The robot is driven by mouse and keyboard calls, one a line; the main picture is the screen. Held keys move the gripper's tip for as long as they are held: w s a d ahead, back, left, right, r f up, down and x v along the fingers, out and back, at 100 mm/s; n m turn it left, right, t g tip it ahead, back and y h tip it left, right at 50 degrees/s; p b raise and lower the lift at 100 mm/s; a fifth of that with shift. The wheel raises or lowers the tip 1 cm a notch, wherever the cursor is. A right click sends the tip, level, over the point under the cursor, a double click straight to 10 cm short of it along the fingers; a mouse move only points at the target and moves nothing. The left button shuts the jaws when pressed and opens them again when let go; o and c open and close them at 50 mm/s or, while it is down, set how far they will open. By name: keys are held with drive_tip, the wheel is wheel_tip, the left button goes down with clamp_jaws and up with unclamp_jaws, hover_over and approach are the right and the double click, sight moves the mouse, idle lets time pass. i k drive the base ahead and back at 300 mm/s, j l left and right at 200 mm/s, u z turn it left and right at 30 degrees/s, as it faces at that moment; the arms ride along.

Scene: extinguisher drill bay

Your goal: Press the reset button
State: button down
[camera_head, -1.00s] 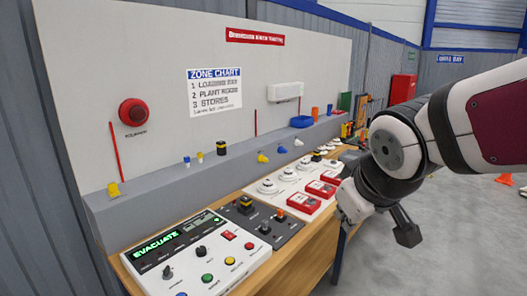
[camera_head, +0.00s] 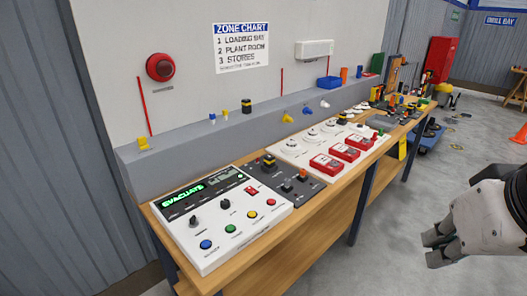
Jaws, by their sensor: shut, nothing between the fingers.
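The white alarm panel (camera_head: 222,222) lies on the bench at the left, with its display lit green and reading EVACUATE. Along its front edge are a blue button (camera_head: 206,244), a green button (camera_head: 230,228), a yellow button (camera_head: 251,214) and a red button (camera_head: 271,202). Their labels are too small to read, so I cannot tell which is reset. Black knobs and a small red switch (camera_head: 252,190) sit behind them. My gripper (camera_head: 432,248) is shut and empty at the right, in front of the bench and well apart from the panel.
A dark box with an orange knob (camera_head: 303,176) sits beside the panel. Red call points (camera_head: 326,164) and white detectors stand further along the bench (camera_head: 285,218). A grey ledge (camera_head: 185,158) runs behind. The floor between bench and gripper is clear.

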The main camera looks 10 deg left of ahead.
sight(231, 228)
drive_tip(key=u, duration=0.85)
drive_tip(key=i+l, duration=0.15)
drive_tip(key=l, duration=0.2)
drive_tip(key=i+l+u, duration=0.15)
drive_tip(key=l, duration=0.6)
drive_tip(key=i+l+u, duration=0.1)
drive_tip(key=l, duration=0.3)
drive_tip(key=i, duration=0.1)
